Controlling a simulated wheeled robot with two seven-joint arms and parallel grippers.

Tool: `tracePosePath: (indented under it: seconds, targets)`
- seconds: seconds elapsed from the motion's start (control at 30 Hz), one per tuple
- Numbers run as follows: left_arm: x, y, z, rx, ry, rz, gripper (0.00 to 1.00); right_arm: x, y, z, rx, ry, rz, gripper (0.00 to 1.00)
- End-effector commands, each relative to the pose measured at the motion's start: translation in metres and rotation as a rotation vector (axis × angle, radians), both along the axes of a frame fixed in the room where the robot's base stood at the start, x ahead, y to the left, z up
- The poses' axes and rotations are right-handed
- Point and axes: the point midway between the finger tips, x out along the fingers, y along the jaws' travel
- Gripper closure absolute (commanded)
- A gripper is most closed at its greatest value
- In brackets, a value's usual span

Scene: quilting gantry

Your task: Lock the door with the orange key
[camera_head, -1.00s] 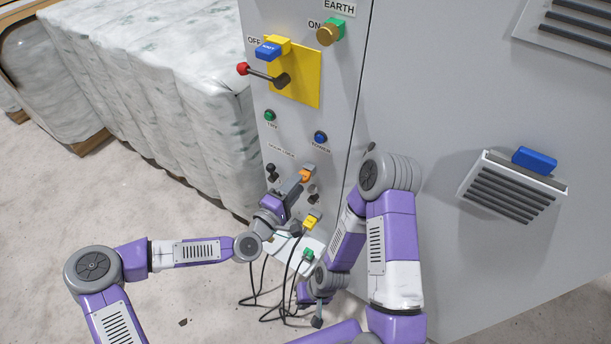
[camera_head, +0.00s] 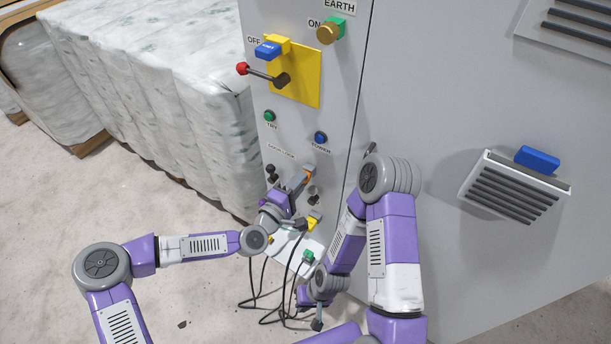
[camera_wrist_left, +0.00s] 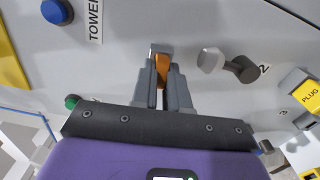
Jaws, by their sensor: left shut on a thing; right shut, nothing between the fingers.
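The orange key (camera_head: 308,175) is at a small grey lock on the control panel, below a faint label that seems to read DOOR LOCK. My left gripper (camera_head: 302,180) is shut on the key. In the left wrist view the orange key (camera_wrist_left: 161,68) shows between the two grey fingers, its far end meeting the grey lock (camera_wrist_left: 161,48). How deep it sits is hidden. My right gripper (camera_head: 317,321) is low in the head view, away from the panel's controls, shut and empty. The door (camera_head: 460,110) seems to be the large grey face right of the seam.
Beside the lock are a dark knob (camera_wrist_left: 240,68) and a yellow PLUG piece (camera_wrist_left: 305,92). Above are a blue TOWER button (camera_head: 320,137), a green TRY button (camera_head: 270,116) and a red-tipped lever (camera_head: 243,69). Black cables (camera_head: 252,280) hang below. A covered bed stack (camera_head: 170,90) stands left.

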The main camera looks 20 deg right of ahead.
Motion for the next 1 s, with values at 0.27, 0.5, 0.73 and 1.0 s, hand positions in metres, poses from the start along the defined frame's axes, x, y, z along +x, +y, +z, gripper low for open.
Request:
tracePosePath:
  seconds: [0.27, 0.5, 0.73, 1.0]
  targets:
    - [0.000, 0.000, -0.001, -0.193, 0.246, 0.000, 1.00, 0.000, 0.000, -0.010, 0.000, 0.000, 0.000, 1.00]
    - [0.000, 0.000, 0.000, -0.203, 0.260, 0.000, 1.00, 0.000, 0.000, -0.009, 0.000, 0.000, 0.000, 1.00]
    - [0.000, 0.000, -0.001, -0.377, 0.481, 0.000, 1.00, 0.000, 0.000, -0.014, 0.000, 0.000, 0.000, 1.00]
    - [0.000, 0.000, 0.000, -0.406, 0.520, 0.000, 1.00, 0.000, 0.000, -0.014, 0.000, 0.000, 0.000, 1.00]
